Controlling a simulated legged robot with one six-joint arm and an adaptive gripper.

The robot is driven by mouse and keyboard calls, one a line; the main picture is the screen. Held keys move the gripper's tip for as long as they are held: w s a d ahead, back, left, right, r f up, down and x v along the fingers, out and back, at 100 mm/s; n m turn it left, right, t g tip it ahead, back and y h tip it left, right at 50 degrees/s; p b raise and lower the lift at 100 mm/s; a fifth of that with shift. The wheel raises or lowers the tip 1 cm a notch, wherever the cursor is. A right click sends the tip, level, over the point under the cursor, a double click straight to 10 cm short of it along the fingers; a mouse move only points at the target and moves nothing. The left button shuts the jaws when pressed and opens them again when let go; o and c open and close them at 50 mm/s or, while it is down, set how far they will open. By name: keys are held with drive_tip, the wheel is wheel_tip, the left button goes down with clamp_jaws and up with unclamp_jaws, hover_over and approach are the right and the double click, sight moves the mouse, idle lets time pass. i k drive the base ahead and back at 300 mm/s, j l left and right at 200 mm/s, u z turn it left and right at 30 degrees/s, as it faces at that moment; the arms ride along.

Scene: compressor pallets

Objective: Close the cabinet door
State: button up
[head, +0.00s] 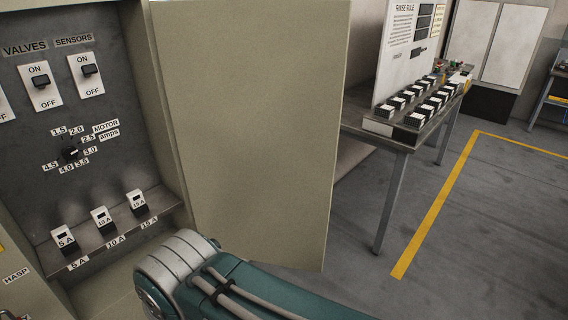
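The cabinet door (250,130) is a beige panel hinged at the right side of the cabinet opening. It stands wide open, its inner face toward me. The cabinet (110,130) shows its grey inside panel on the left, with valve and sensor switches, a motor amps dial (70,152) and a shelf with several fuses. My teal and grey arm crosses the bottom of the view, in front of the door's lower edge. My gripper is not in view. I cannot tell whether the arm touches the door.
A metal table (392,135) with rows of small black and white blocks and an upright sign (402,45) stands behind the door to the right. A yellow floor line (437,205) runs past it. The grey floor at the lower right is clear.

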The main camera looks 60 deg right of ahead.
sight(254, 90)
drive_tip(key=k+l+u, duration=0.25)
drive_tip(key=l, duration=0.25)
drive_tip(key=k+l+u, duration=0.1)
drive_tip(key=l+u, duration=0.15)
drive_tip(key=l, duration=0.25)
drive_tip(key=k+l+u, duration=0.25)
drive_tip(key=l, duration=0.2)
drive_tip(key=k+l+u, duration=0.25)
drive_tip(key=l, duration=0.2)
drive_tip(key=l+u, duration=0.2)
drive_tip(key=l, duration=0.3)
drive_tip(key=l+u, duration=0.15)
drive_tip(key=l, duration=0.35)
drive_tip(key=k+l+u, duration=0.2)
drive_tip(key=l, duration=0.25)
drive_tip(key=l+u, duration=0.2)
drive_tip(key=l, duration=0.3)
drive_tip(key=k+j+z, duration=0.2)
drive_tip(key=k+j, duration=0.3)
